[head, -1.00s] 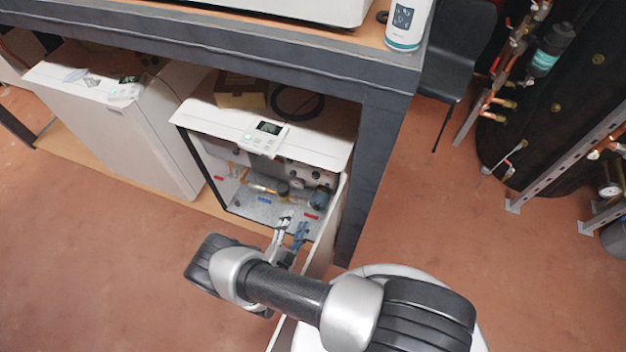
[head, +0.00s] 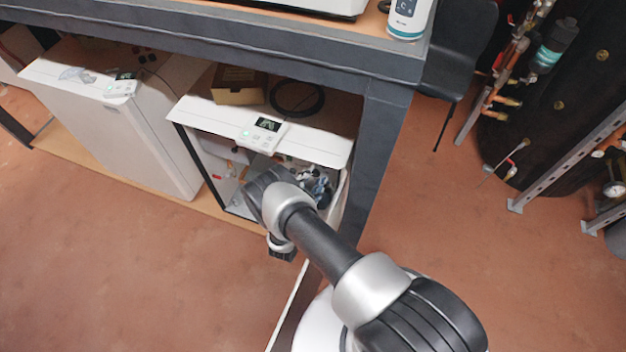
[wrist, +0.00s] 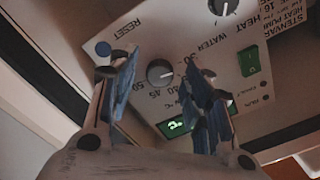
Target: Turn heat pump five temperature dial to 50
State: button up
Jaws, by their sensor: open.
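The white heat pump (head: 205,115) stands open under the bench in the head view, its number not readable. In the wrist view its control panel (wrist: 185,30) appears upside down. The temperature dial (wrist: 160,72) is a dark round knob with a scale including 50, 45 and 30; I cannot surely read its setting. My gripper (wrist: 164,70) is open, with one blue-padded finger on each side of the dial in the picture. Contact with the dial cannot be told. In the head view my arm hides much of the opening and most of the gripper.
The bench leg (head: 375,170) stands right of the opening. Open floor (head: 480,270) lies to the right.

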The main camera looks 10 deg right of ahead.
jog(key=shift+w, duration=0.1)
jog(key=shift+c, duration=0.5)
jog(key=c, duration=1)
